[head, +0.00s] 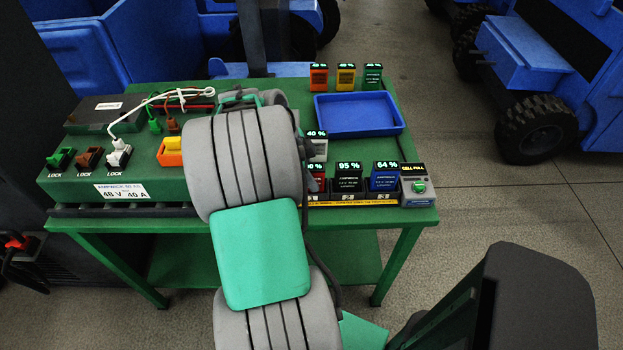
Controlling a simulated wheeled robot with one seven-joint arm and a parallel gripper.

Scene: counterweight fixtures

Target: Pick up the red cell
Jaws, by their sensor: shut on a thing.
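A red cell (318,184) sits at the left of the row in the charger at the table's front right. My arm covers its left side and part of its percentage label. A black cell marked 95 % (347,180) and a blue cell marked 64 % (384,179) are to its right. A grey cell marked 40 % (318,150) shows just behind the red one, partly covered by my arm. My gripper is hidden behind my own arm, so I cannot see its fingers or anything between them.
A blue tray (358,131) lies empty behind the charger. Three small cells, orange (319,79), yellow (346,79) and green (372,79), stand at the back. A power unit (108,111) with cables is at left. The green table (285,88) has blue vehicles around it.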

